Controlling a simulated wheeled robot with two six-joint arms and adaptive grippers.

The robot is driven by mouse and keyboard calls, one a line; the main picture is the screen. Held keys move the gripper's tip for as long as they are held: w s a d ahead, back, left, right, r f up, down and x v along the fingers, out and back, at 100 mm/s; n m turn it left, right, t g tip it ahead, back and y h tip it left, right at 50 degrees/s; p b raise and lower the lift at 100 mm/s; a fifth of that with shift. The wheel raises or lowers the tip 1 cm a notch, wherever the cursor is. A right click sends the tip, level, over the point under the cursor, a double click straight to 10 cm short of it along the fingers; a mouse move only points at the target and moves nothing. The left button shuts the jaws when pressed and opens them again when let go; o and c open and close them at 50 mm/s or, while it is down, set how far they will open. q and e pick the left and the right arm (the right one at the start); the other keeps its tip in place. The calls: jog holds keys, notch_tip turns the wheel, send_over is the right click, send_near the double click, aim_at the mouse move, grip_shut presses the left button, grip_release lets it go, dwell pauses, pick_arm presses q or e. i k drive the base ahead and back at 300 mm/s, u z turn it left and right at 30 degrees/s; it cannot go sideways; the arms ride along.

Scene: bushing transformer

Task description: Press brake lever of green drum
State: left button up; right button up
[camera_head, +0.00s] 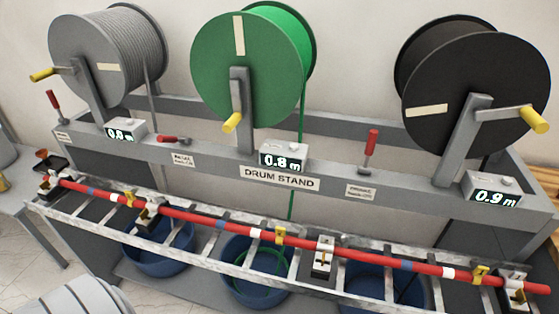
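The green drum (240,70) stands in the middle of the drum stand (215,155), with a yellow-handled crank (234,121) on its front. Green cable (301,120) hangs from its right side. A red-handled lever (174,139) lies nearly flat on the stand's front rail, left of the green drum's post, above a small label (183,159). Two similar red levers stand upright: one (53,104) by the grey drum (105,50), one (371,148) left of the black drum (470,85). Neither of my grippers shows in this view.
Displays stand on the rail: one reads 0.8 m (283,160) below the green drum. A long red bar (290,240) runs along a metal ladder-like frame (205,246) in front. Blue tubs (245,294) stand beneath. A side table (20,195) stands at left.

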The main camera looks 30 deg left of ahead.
aim_at(161, 139)
jog(key=u, duration=3.35)
jog(key=k, duration=0.55)
jog(key=z, duration=0.25)
jog(key=i, duration=0.5)
